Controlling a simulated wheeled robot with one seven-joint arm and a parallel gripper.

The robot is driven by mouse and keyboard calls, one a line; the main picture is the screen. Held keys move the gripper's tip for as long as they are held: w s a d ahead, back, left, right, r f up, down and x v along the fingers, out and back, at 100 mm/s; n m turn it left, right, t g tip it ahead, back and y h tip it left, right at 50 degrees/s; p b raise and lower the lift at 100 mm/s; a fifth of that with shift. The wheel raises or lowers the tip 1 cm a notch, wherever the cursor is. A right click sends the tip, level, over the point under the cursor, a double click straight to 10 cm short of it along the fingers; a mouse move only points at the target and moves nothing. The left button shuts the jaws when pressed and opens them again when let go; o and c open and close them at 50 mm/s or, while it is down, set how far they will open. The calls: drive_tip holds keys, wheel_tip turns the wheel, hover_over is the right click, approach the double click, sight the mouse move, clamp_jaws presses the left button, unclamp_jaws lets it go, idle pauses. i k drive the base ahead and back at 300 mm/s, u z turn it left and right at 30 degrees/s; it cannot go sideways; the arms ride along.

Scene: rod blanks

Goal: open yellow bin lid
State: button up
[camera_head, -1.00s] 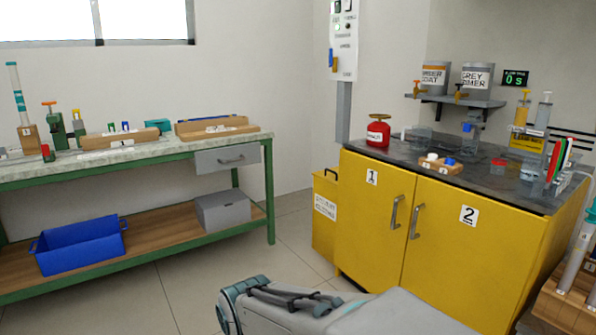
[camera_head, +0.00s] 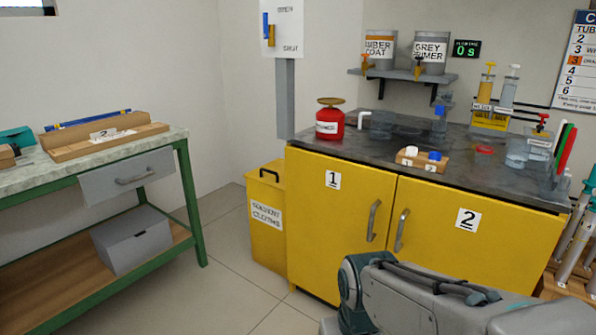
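The yellow bin (camera_head: 266,221) stands on the floor between the green bench and the yellow cabinet. A white label on its front reads "SOLVENT CLOTHS". Its lid (camera_head: 268,176) is on top with a dark handle (camera_head: 269,165) and looks closed. My arm shows at the bottom right, in front of the cabinet doors. My gripper cannot be made out in this view.
The yellow cabinet (camera_head: 340,232) with doors 1 and 2 stands right of the bin, a red can (camera_head: 329,124) on its dark top. The green bench (camera_head: 190,200) with a grey box (camera_head: 131,239) is at left. Floor (camera_head: 230,265) before the bin is clear.

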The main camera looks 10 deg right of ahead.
sight(282, 169)
drive_tip(key=u, duration=0.55)
drive_tip(key=i, duration=0.6)
drive_tip(key=u, duration=0.65)
drive_tip(key=i, duration=0.65)
drive_tip(key=z, duration=0.7)
drive_tip(key=i, duration=0.65)
drive_tip(key=z, duration=0.8)
drive_tip(key=i, duration=0.5)
drive_tip(key=u, duration=0.05)
